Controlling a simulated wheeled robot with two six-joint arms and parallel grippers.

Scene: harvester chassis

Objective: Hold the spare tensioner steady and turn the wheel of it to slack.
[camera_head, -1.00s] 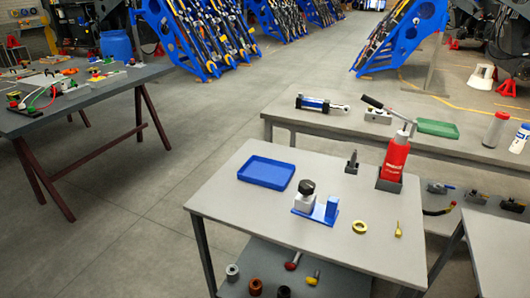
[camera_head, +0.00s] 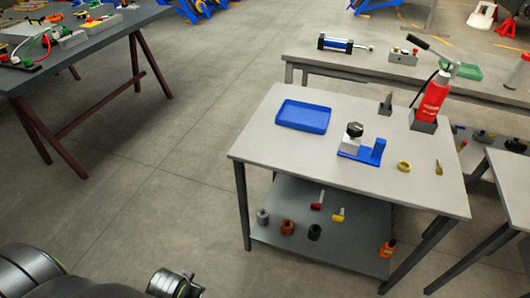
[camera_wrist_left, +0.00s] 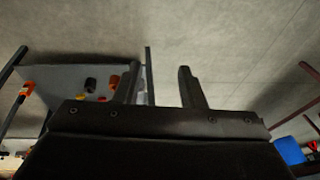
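The likely spare tensioner is a blue bracket (camera_head: 376,153) with a grey block (camera_head: 349,144) and a black wheel (camera_head: 355,129) on top. It stands upright on the grey table at the right in the head view. My left gripper (camera_wrist_left: 160,82) shows in the left wrist view with its two dark fingers apart and nothing between them. It is away from the tensioner, which that view does not show. My right gripper is in neither view.
The table (camera_head: 270,147) also holds a blue tray (camera_head: 302,116), a yellow ring (camera_head: 404,166) and a red bottle jack (camera_head: 432,100). Its lower shelf (camera_head: 345,250) holds several small parts. A dark workbench (camera_head: 95,45) stands at the left. Open floor (camera_head: 185,150) lies between.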

